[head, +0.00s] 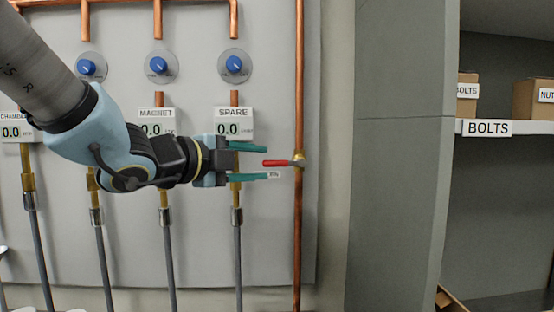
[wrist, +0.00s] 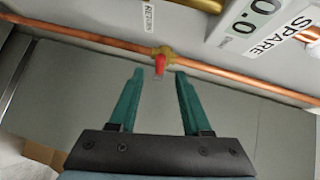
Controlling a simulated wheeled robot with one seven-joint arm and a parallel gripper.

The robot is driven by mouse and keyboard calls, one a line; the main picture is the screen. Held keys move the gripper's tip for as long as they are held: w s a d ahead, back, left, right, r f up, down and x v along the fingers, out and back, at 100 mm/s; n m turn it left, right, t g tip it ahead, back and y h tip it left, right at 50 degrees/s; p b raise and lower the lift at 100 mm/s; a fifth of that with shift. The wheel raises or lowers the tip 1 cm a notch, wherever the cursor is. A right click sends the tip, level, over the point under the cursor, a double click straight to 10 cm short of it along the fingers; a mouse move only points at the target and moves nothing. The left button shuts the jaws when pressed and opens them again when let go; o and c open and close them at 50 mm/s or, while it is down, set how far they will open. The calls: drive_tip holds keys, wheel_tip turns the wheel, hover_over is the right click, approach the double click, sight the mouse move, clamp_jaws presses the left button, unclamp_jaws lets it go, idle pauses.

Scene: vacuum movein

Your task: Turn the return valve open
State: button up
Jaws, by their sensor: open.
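The return valve has a red lever handle (head: 276,163) on a brass body (head: 298,160) fitted to a vertical copper pipe (head: 298,80). In the head view the lever points left, across the pipe. My gripper (head: 266,162) is open, with teal fingers above and below the lever's free end. In the wrist view the red handle (wrist: 160,64) shows end-on just beyond the open fingertips (wrist: 161,74), between their lines. The brass body (wrist: 162,51) sits behind it. I see no clear contact between fingers and handle. A RETURN label (wrist: 149,16) is beside the pipe, partly hidden in the head view.
Blue knobs (head: 235,65) and readouts showing 0.0 (head: 233,123) line the grey panel (head: 270,240) behind my arm. Gauge hoses (head: 238,250) hang below. A shelf marked BOLTS (head: 520,128) with boxes stands at right. The space right of the pipe is clear up to a grey cabinet side (head: 400,180).

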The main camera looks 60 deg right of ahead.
sight(271, 163)
drive_tip(key=p+x, duration=0.1)
drive_tip(key=x, duration=0.4)
drive_tip(key=shift+d, duration=0.4)
clamp_jaws()
drive_tip(key=shift+f, duration=0.1)
idle(1.0)
